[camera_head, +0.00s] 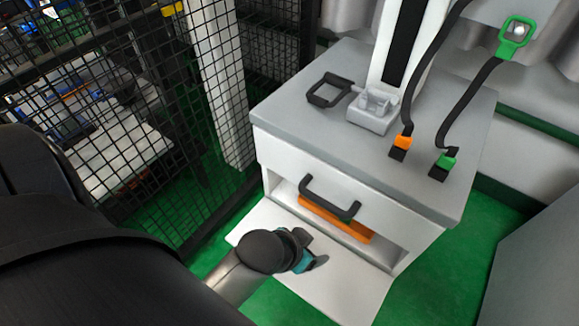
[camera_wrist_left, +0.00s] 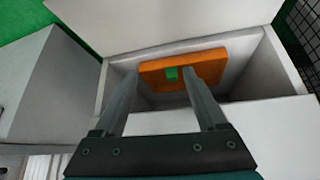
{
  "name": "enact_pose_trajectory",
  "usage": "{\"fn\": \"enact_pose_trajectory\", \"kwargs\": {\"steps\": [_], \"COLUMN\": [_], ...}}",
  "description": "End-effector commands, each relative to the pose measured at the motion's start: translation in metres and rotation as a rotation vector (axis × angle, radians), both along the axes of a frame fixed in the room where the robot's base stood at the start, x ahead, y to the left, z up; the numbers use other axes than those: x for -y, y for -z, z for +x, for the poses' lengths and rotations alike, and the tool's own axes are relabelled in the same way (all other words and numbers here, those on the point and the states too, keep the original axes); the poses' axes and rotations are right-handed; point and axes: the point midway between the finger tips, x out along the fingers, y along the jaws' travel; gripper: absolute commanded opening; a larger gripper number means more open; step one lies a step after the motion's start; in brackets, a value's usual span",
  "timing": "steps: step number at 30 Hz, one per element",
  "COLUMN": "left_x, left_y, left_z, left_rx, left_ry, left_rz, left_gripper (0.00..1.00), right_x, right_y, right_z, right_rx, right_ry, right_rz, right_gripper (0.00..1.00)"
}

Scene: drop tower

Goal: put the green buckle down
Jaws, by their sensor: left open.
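A small green piece (camera_wrist_left: 172,73) lies against an orange block (camera_wrist_left: 210,66) in the left wrist view. The block also shows inside the cabinet's open compartment in the head view (camera_head: 336,219). My left gripper (camera_head: 313,250) is in front of that compartment, above the white flap. Its fingers are open, with nothing held between them; beyond the fingertips (camera_wrist_left: 162,72) is the orange block. Another green buckle (camera_head: 446,163), on a black strap, rests on the cabinet's grey top. A green ring-shaped piece (camera_head: 517,38) is at the strap's upper end. My right gripper is out of view.
The cabinet (camera_head: 310,160) has a black handle (camera_head: 325,195) above the opening and a lowered white flap (camera_head: 350,290). An orange buckle (camera_head: 402,143), a black frame (camera_head: 328,90) and a grey fixture (camera_head: 374,112) are on top. A black mesh fence (camera_head: 150,110) stands left.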

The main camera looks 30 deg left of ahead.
Motion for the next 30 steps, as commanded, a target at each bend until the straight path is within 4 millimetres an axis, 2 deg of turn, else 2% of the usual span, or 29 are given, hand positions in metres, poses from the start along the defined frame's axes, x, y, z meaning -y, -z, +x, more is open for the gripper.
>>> {"fn": "enact_pose_trajectory", "kwargs": {"steps": [3, 9, 26, 30], "left_x": [-0.011, -0.021, -0.022, -0.022], "left_y": [-0.020, -0.036, -0.037, -0.029], "left_z": [-0.022, -0.044, -0.047, -0.045], "left_rx": [-0.085, -0.164, -0.175, -0.184], "left_ry": [-0.015, -0.040, -0.043, -0.042], "left_rz": [0.040, 0.075, 0.079, 0.081], "left_gripper": [0.74, 0.74, 0.74, 0.74], "right_x": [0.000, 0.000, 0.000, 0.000], "right_y": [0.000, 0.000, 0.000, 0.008], "right_z": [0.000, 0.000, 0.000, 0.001], "right_rx": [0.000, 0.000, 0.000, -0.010], "right_ry": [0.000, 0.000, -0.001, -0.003], "right_rz": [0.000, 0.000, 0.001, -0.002], "right_gripper": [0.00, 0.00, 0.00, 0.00]}}
